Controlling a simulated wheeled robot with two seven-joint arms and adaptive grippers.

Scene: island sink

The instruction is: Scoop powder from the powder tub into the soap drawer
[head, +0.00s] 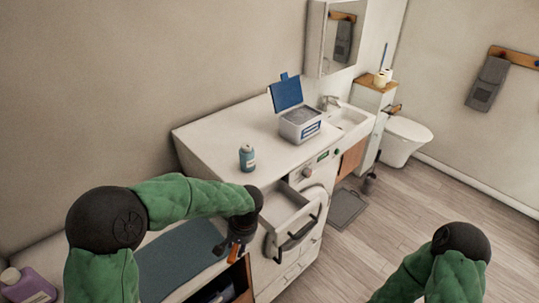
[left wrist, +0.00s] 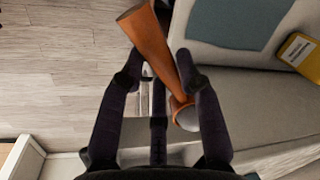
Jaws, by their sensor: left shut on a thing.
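The soap drawer (head: 287,212) is pulled out of the white washing machine below the counter's front edge, and looks empty. My left gripper (head: 238,243) is just left of the drawer, shut on an orange-brown tapered handle, likely the scoop's. The left wrist view shows this handle (left wrist: 154,45) tilted between the fingers, with a rounded grey end (left wrist: 188,117) partly hidden by a finger. My right gripper is out of view.
A teal bottle (head: 247,158) stands on the counter between my left arm and the tub. The sink (head: 347,118) is at the far right. A blue-grey mat (head: 180,262) and purple bottle (head: 28,286) are at lower left. A yellow container (left wrist: 300,56) shows in the wrist view.

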